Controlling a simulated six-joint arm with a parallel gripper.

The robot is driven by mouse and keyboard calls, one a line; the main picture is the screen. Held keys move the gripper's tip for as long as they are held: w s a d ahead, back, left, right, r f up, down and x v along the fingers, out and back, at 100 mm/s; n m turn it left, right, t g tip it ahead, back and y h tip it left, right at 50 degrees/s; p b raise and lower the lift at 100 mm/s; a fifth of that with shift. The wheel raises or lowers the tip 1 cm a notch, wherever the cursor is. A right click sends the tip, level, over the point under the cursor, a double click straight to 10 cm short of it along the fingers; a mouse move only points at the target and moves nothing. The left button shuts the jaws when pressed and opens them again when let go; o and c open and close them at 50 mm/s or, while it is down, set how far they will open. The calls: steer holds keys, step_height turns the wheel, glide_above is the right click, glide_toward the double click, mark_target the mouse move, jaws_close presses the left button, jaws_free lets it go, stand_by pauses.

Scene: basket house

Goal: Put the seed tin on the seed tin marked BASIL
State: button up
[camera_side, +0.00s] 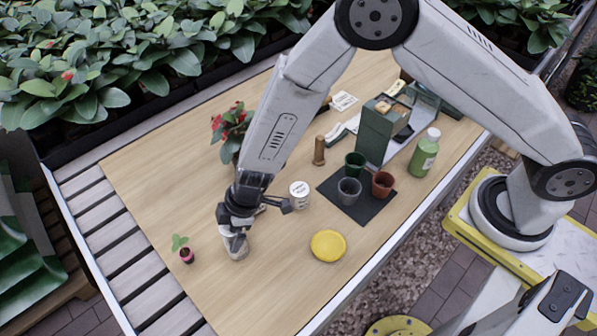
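A white tin (300,194) with dark lettering on its lid stands on the wooden table, just right of my gripper; the lettering is too small to read. My gripper (233,234) is low over the table, pointing down. A pale grey-white tin-like object (238,250) shows at its fingertips, partly hidden by the gripper. I cannot tell whether the fingers are closed on it, or which tin is marked BASIL.
A yellow dish (328,246) lies right of my gripper. A seedling pot (187,256) stands to the left. A dark mat (347,210) holds small pots, with a green box (373,135) and green bottle (425,153) behind. A red-flowered plant (229,128) is farther back. The front table area is clear.

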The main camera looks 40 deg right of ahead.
steer(key=shift+r, duration=0.15)
steer(key=shift+v, duration=0.9)
steer(key=v, duration=1)
steer(key=shift+d+r, duration=0.15)
steer(key=shift+d, duration=0.1)
steer(key=s+d+r+m+h, duration=0.1)
steer(key=s+d+r+m, duration=0.1)
steer(key=d, duration=0.6)
steer(key=s+d+r+m+h, duration=0.1)
steer(key=s+d+r+m, duration=0.1)
steer(key=s+d+m, duration=0.2)
steer(key=s+d+r+m+h, duration=0.2)
steer(key=d+m, duration=0.5)
steer(key=d, duration=0.6)
steer(key=shift+s+d+r+t, duration=0.3)
steer(key=shift+s+r+t, duration=0.1)
steer(key=shift+s, duration=0.15)
